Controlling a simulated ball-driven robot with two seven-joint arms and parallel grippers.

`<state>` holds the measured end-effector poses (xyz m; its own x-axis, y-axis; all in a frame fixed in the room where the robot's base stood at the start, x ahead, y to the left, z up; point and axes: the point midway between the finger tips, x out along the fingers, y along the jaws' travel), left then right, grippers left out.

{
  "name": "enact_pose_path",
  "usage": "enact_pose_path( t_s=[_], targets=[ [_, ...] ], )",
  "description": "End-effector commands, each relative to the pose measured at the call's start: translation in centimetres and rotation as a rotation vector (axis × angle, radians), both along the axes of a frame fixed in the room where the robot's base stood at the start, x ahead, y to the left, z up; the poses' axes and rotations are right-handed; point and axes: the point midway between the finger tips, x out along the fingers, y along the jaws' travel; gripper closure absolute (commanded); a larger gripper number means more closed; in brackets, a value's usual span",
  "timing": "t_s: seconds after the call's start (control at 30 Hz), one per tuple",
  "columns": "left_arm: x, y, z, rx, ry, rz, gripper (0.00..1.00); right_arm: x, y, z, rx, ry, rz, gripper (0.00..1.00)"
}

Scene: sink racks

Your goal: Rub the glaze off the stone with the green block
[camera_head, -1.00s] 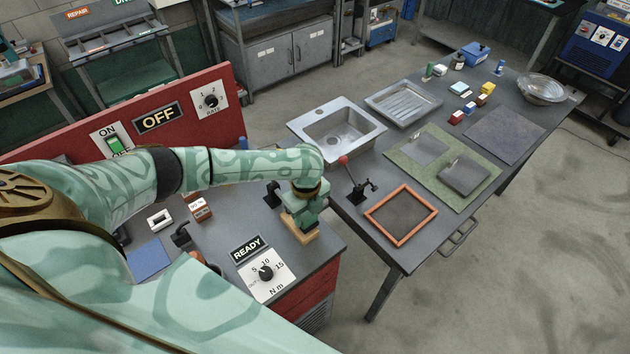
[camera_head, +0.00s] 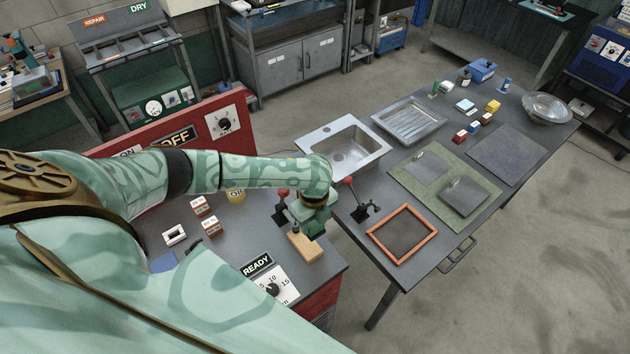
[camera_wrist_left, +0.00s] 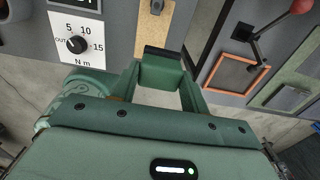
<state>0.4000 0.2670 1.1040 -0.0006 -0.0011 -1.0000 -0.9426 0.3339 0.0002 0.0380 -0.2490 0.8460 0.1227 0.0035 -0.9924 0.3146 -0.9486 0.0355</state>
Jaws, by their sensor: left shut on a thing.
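My left gripper (camera_head: 318,212) hangs above the front bench, near its right edge. It is shut on a dark green block (camera_wrist_left: 163,74) with a blackish edge, seen between the fingers in the left wrist view; its colour is close to the gripper's. In the head view the arm and gripper mostly hide it. A tan block (camera_head: 306,245) lies on the bench just below the gripper, apart from it. I cannot tell for sure which thing is the stone; a grey slab (camera_head: 465,196) lies on a green mat (camera_head: 412,187) on the right table. My right gripper is not in view.
A red-knobbed lever (camera_head: 366,208) stands at the right table's near edge. An orange-framed dark panel (camera_head: 403,212), a sink (camera_head: 350,150), a ribbed tray (camera_head: 410,120) and several small coloured blocks are on that table. A torque dial (camera_head: 272,288) sits on the bench front.

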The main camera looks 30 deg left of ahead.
Motion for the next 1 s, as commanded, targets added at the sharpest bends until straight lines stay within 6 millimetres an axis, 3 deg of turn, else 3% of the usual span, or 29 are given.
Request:
enact_pose_path(
  t_s=[0.23, 0.77, 0.87, 1.0],
  targets=[
    [-0.4, 0.0, 1.7, 0.0, -0.001, 0.004, 0.76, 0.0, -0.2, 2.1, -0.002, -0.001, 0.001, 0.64],
    [-0.4, 0.0, 1.6, 0.0, -0.001, 0.005, 0.76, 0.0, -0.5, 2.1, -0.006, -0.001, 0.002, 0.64],
    [-0.3, -0.2, 1.5, -0.001, -0.002, 0.02, 0.76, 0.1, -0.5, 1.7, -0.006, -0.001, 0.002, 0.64],
    [0.7, -1.2, 1.1, -0.003, -0.005, 0.15, 0.76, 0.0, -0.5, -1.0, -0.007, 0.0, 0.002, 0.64]
  ],
)
